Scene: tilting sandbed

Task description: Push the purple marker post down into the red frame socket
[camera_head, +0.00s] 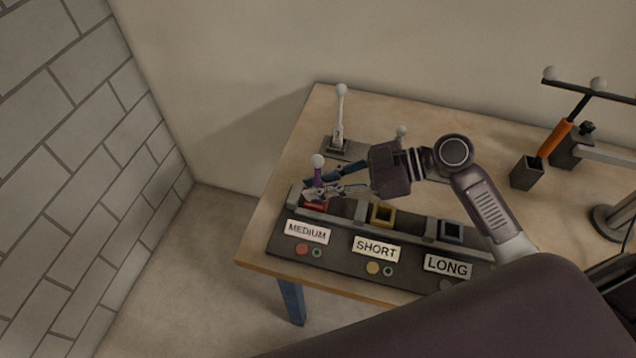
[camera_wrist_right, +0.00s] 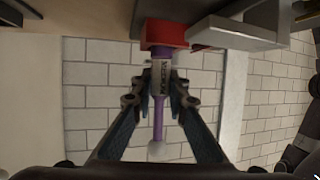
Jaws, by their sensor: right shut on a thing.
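The purple marker post (camera_head: 319,174) has a white ball top and stands roughly upright at the red frame socket (camera_head: 317,206), behind the MEDIUM sign. In the right wrist view the post (camera_wrist_right: 158,114) bears a pale label reading MEDIUM, and its lower end meets the red frame socket (camera_wrist_right: 166,33). How deep it sits inside is hidden. My right gripper (camera_head: 322,189) comes in from the right and is shut on the post below its ball; its fingers also show on both sides of the post in the wrist view (camera_wrist_right: 157,85). My left gripper is not in view.
A yellow socket (camera_head: 382,214) by the SHORT sign and a dark blue socket (camera_head: 450,231) by the LONG sign share the dark rack. A white post (camera_head: 340,115) stands behind on a dark base. An orange-handled rod (camera_head: 556,137) stands at the right. The table's left side is clear.

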